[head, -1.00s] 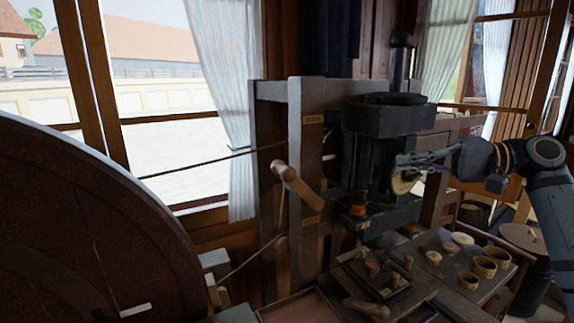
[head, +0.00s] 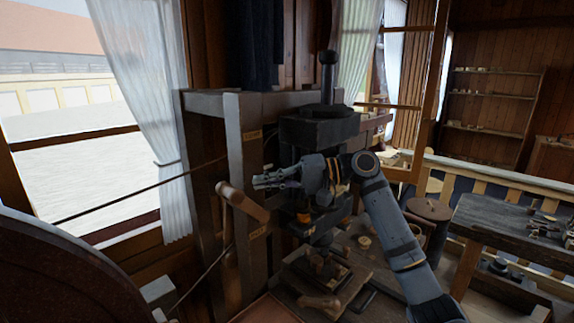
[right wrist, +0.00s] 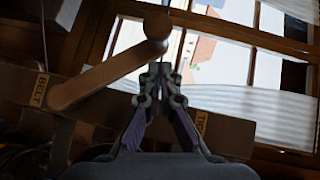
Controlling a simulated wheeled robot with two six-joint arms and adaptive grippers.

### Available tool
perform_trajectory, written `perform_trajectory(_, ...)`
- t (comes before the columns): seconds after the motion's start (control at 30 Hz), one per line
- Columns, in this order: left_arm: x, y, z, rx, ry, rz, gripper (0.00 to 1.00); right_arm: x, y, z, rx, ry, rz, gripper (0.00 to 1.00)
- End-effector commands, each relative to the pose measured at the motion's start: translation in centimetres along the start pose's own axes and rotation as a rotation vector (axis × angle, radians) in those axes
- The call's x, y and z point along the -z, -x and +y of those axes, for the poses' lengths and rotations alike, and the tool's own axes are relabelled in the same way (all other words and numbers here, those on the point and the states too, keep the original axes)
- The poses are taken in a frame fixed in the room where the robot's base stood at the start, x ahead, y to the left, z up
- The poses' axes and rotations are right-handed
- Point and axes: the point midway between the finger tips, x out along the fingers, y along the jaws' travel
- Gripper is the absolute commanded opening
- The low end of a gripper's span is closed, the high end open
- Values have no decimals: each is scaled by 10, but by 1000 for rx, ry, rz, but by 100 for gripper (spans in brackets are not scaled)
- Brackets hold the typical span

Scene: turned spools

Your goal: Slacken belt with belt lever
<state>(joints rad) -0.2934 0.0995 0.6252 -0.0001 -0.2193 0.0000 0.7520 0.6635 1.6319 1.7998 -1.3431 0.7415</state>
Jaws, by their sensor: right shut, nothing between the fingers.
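The belt lever (head: 243,203) is a pale wooden arm with a rounded knob, on the front of the grey wooden frame. In the right wrist view the lever (right wrist: 105,76) slants up from the left, its knob (right wrist: 157,25) just beyond the fingertips. A label reading BELT (right wrist: 40,89) is beside its lower end. The belt (head: 130,193) runs as a dark line from the large wheel to the frame. My right gripper (head: 258,182) is shut and empty, close to the lever's upper right; contact cannot be told. My left gripper is out of view.
The large dark wheel (head: 50,265) fills the lower left. The black machine head (head: 318,130) stands right of the frame, behind my right arm. The bench (head: 375,295) below holds wooden pieces. A second label (right wrist: 201,124) is right of the gripper.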

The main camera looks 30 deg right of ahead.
Motion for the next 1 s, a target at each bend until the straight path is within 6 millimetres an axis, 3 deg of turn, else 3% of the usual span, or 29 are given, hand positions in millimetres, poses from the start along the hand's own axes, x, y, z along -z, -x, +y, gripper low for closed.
perform_trajectory(0.1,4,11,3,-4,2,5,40,-11,-11,-2,-2,-2,0,0)
perform_trajectory(0.33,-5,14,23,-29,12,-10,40,-19,-18,1,0,-2,1,0)
perform_trajectory(1.0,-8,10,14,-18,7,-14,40,-35,-33,6,-1,-1,-3,0)
